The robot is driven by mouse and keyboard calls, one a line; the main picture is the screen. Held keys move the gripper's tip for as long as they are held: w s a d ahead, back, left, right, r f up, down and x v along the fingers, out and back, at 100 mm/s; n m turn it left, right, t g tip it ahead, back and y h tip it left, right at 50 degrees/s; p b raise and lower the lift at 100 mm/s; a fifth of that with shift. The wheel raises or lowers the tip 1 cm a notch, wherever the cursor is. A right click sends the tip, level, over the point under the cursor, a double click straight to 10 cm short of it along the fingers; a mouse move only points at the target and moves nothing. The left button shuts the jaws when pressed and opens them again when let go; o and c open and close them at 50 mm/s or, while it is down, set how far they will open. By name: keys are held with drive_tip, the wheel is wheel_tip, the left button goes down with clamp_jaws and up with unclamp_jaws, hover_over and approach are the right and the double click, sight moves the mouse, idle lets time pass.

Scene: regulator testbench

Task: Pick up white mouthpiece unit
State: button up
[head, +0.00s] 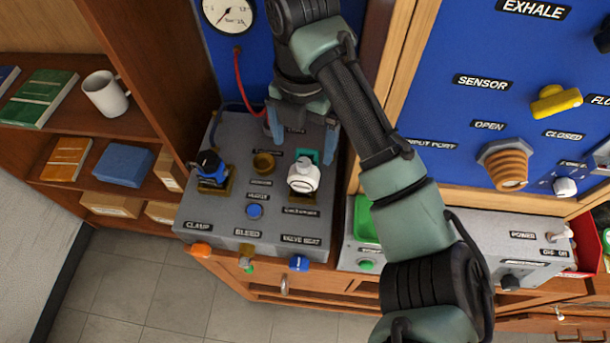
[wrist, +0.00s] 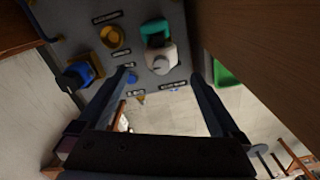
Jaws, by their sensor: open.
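The white mouthpiece unit (head: 304,176) stands on the grey testbench top (head: 225,230), at the front of a teal piece (head: 309,155). My gripper (head: 303,135) is open and empty. In the head view its blue fingers are above and behind the white unit, apart from it as far as I can see. In the wrist view the gripper's (wrist: 163,76) two fingers are spread wide.
A blue and black part (head: 211,168) sits on the bench to the left, with a brass ring (head: 263,163) between. A blue button (head: 255,211) is in front. A green tray (head: 366,222) is to the right. A wooden cabinet side borders the bench on the left.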

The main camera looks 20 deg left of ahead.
sight(302, 160)
wheel_tip(302, 160, down, 5)
drive_tip(key=shift+r+b, duration=0.15)
drive_tip(key=shift+b, duration=0.25)
drive_tip(key=shift+d+f+p, duration=0.1)
drive_tip(key=shift+f+p, duration=0.4)
drive_tip(key=shift+f, duration=1.65)
drive_tip(key=c, duration=1.4)
